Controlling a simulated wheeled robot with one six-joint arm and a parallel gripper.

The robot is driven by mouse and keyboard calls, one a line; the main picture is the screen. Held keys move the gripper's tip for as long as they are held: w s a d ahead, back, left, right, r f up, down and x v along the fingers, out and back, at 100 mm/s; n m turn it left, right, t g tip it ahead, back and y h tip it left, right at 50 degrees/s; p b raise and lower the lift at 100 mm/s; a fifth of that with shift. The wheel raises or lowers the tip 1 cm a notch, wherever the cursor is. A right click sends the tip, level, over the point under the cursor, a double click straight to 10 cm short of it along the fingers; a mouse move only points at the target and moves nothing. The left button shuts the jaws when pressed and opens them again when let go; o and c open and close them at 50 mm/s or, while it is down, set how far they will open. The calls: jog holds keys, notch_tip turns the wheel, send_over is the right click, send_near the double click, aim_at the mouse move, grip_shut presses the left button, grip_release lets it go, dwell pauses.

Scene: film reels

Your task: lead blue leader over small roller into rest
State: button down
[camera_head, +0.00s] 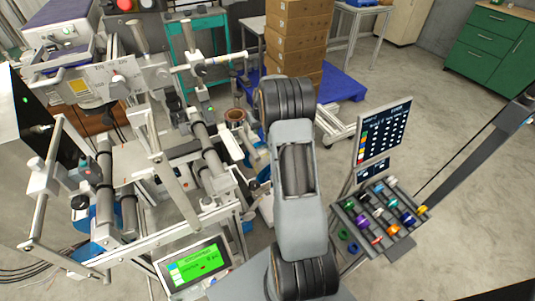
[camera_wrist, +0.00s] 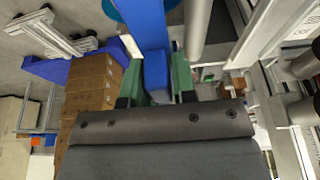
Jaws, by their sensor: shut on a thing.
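In the wrist view the green fingertips of my gripper (camera_wrist: 156,84) are shut on the end of the blue leader (camera_wrist: 147,24). The leader runs as a flat band from the fingers up to the top edge of the picture. A grey cylinder (camera_wrist: 195,28) stands just right of the band; I cannot tell whether it is the small roller or whether they touch. In the head view my arm hides the gripper, and a bit of blue (camera_head: 262,174) shows left of the arm. Grey rollers (camera_head: 205,143) sit on the machine frame to the left. I cannot pick out the rest.
A lit green screen (camera_head: 196,266) stands at the machine's front. A rack of coloured spools (camera_head: 380,219) and a dark display (camera_head: 384,135) are at right. Stacked cardboard boxes (camera_head: 298,40) on a blue pallet (camera_head: 341,84) stand behind. Open floor lies at far right.

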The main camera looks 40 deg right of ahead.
jog(key=shift+w+a, duration=0.15)
jog(key=shift+a, duration=1)
jog(key=shift+w+a, duration=0.15)
jog(key=shift+a, duration=1)
jog(key=w+a+r+p, duration=0.1)
jog(key=a+r+p, duration=0.3)
jog(key=a+r, duration=0.3)
jog(key=shift+a+r, duration=0.15)
jog(key=shift+r, duration=0.1)
dwell(0.6)
dwell(1.9)
